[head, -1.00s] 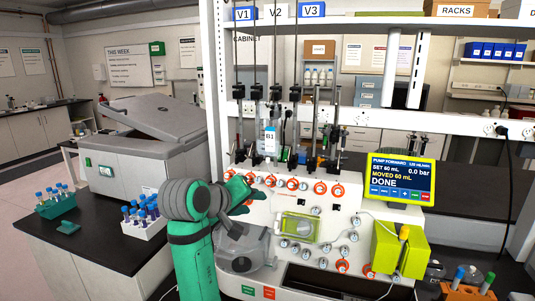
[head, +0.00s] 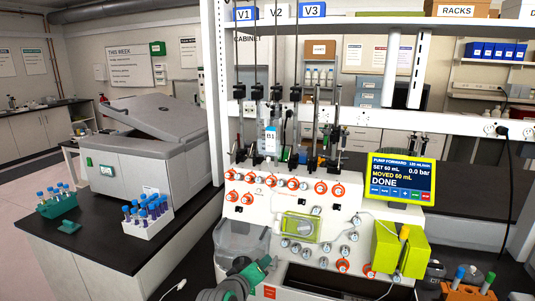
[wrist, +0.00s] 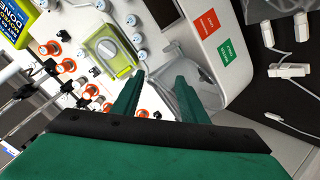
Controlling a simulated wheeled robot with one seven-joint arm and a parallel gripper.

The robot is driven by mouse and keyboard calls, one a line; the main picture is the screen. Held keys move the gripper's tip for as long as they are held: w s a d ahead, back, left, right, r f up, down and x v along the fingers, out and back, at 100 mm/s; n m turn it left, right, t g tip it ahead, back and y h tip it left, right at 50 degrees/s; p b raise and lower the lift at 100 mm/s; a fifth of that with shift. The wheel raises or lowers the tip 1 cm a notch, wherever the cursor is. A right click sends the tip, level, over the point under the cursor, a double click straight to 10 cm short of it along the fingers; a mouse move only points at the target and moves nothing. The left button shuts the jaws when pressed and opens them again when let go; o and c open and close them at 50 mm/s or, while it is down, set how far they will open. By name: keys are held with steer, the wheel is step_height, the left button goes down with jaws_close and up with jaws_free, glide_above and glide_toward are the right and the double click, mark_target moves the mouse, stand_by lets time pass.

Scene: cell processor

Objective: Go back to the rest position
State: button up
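My gripper (head: 250,272) is low at the bottom of the head view, in front of the white cell processor (head: 262,205). In the wrist view its two green fingers (wrist: 159,70) are apart, with nothing held between them. Beyond the fingers are the processor's front panel, its orange-ringed valves (wrist: 68,66) and the lime-green pump cover (wrist: 108,50). The grey clear-walled bin (head: 242,240) on the processor is just behind my gripper. The screen (head: 400,178) reads DONE, moved 60 mL, 0.0 bar.
A bag marked B1 (head: 270,138) hangs above the processor. A grey centrifuge (head: 150,150) with its lid raised and a white tube rack (head: 148,220) stand to the left. A lime-green box (head: 398,250) is at the right. Cables (wrist: 290,125) lie on the dark surface.

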steer(key=s+d+f+t+y, duration=0.15)
steer(key=s+f+y, duration=0.25)
steer(key=s+f, duration=1.8)
steer(key=s+r+m+t, duration=0.1)
steer(key=s+r+m, duration=0.2)
steer(key=s, duration=1.2)
steer(key=s+d+r+m, duration=0.1)
steer(key=s+r+m, duration=0.2)
steer(key=s, duration=1.1)
steer(key=shift+s+d+t, duration=0.15)
steer(key=shift+s+t, duration=0.2)
steer(key=shift+s, duration=0.05)
